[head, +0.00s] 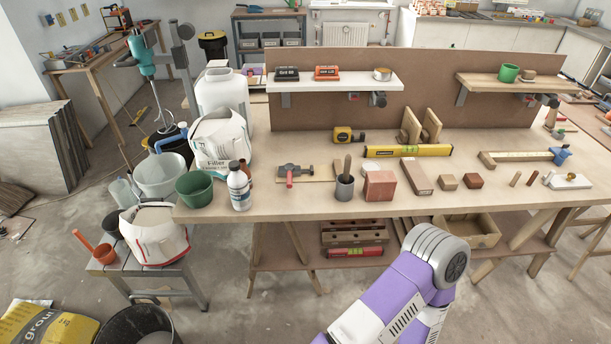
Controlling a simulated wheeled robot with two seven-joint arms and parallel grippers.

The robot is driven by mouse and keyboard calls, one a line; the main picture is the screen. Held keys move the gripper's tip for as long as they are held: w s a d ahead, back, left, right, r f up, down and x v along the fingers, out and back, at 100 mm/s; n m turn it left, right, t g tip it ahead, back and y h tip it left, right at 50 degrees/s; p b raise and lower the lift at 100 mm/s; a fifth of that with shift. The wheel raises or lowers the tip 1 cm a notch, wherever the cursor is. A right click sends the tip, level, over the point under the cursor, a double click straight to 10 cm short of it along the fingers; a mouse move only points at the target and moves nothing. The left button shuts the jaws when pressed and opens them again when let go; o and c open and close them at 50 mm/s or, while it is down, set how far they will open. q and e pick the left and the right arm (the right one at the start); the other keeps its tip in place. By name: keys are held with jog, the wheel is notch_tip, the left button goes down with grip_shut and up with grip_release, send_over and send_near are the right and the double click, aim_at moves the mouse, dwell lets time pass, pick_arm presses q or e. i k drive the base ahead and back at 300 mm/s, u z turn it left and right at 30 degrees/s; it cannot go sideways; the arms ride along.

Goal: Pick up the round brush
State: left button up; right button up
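A short wooden handle (347,165) stands upright from a dark grey cup (344,189) near the front edge of the workbench (460,206). It may be the round brush; no bristles show, and the lower end is hidden in the cup. No other thing is clearly a round brush. My purple and white arm comes in from the bottom, right of centre, with its grey joint in front of the bench. Neither of my grippers shows.
A red-brown block (379,187) stands just right of the cup, and a red-handled tool (291,175) lies to its left. A green bucket (194,189) and a white bottle (239,187) stand at the left end. A yellow level (408,151) lies behind.

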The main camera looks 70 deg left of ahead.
aim_at(346, 165)
jog(key=u, duration=2.15)
